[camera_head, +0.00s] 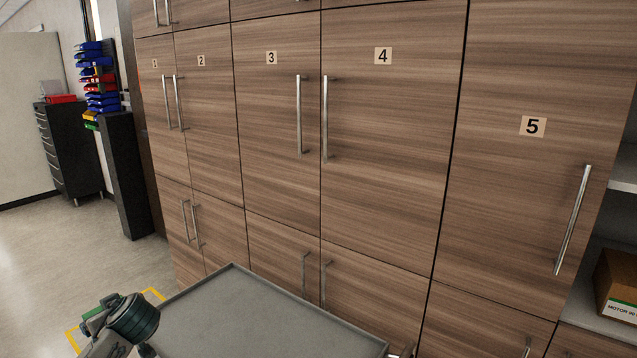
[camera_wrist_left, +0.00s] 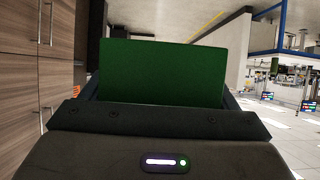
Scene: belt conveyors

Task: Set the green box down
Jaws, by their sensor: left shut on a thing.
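The green box (camera_wrist_left: 165,72) fills the middle of the left wrist view as a flat, dark green face. My left gripper (camera_wrist_left: 165,103) is shut on it; the box stands up from between its dark fingers. In the head view, a small green piece (camera_head: 92,318), which looks like part of the box, shows beside my left arm at the lower left; my arm hides the rest. It is left of a grey flat-topped surface with a raised rim (camera_head: 235,266). My right gripper is not in view.
Wood cabinets (camera_head: 385,130) numbered 1 to 5, with protruding metal handles, stand behind the grey surface. The visible grey top is empty. A yellow floor marking (camera_head: 152,293) lies at lower left. Open shelves at right hold a cardboard box (camera_head: 616,285). Floor at left is clear.

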